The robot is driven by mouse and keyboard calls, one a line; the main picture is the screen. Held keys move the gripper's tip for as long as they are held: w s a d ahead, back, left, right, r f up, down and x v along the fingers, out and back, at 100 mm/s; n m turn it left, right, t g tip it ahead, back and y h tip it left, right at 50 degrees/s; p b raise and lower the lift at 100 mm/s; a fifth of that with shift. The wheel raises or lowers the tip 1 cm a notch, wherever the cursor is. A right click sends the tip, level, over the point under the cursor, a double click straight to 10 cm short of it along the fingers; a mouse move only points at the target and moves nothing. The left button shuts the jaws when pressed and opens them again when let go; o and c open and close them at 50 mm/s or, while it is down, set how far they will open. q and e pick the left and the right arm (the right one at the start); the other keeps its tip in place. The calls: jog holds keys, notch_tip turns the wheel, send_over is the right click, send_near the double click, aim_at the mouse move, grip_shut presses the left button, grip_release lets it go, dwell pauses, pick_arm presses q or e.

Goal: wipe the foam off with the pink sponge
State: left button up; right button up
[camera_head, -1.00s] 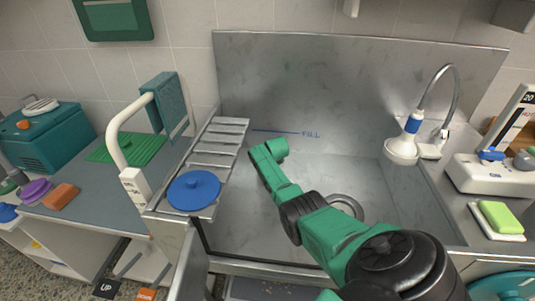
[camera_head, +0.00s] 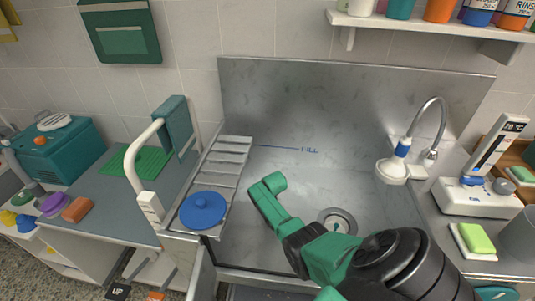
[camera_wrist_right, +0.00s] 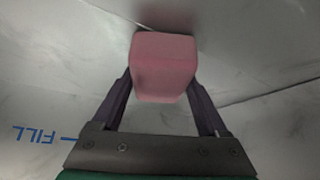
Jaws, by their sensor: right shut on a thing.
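The pink sponge (camera_wrist_right: 166,62) is held between the two dark fingers of my right gripper (camera_wrist_right: 160,84) in the right wrist view. It is close to the grey metal surface of the tub, by a seam; I cannot tell whether it touches. In the head view my right arm reaches into the metal tub (camera_head: 290,190), and its hand and the sponge are hidden from that view. I make out no distinct foam in either view. My left gripper is not in view.
A shower head (camera_head: 392,170) hangs at the right, above the tub. The drain (camera_head: 338,218) is beside my arm. A green sponge (camera_head: 474,238) lies on the right counter.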

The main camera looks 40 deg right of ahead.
jog(key=shift+s+a+f, duration=0.2)
jog(key=shift+s+a, duration=0.25)
jog(key=s+a+p, duration=0.1)
jog(key=p, duration=0.1)
jog(key=s+a+p, duration=0.1)
jog(key=shift+s+a+r+p, duration=0.15)
jog(key=shift+a+p, duration=0.15)
jog(key=shift+p, duration=0.1)
jog(key=shift+s+a, duration=0.15)
jog(key=shift+a, duration=0.1)
jog(key=shift+s+a+p, duration=0.2)
jog(key=shift+a+p, duration=0.05)
jog(key=shift+p, duration=0.2)
jog(key=shift+s+a+p, duration=0.85)
jog(key=shift+a+p, duration=0.15)
jog(key=shift+a, duration=0.05)
jog(key=shift+s+a, duration=0.1)
jog(key=shift+a, duration=0.05)
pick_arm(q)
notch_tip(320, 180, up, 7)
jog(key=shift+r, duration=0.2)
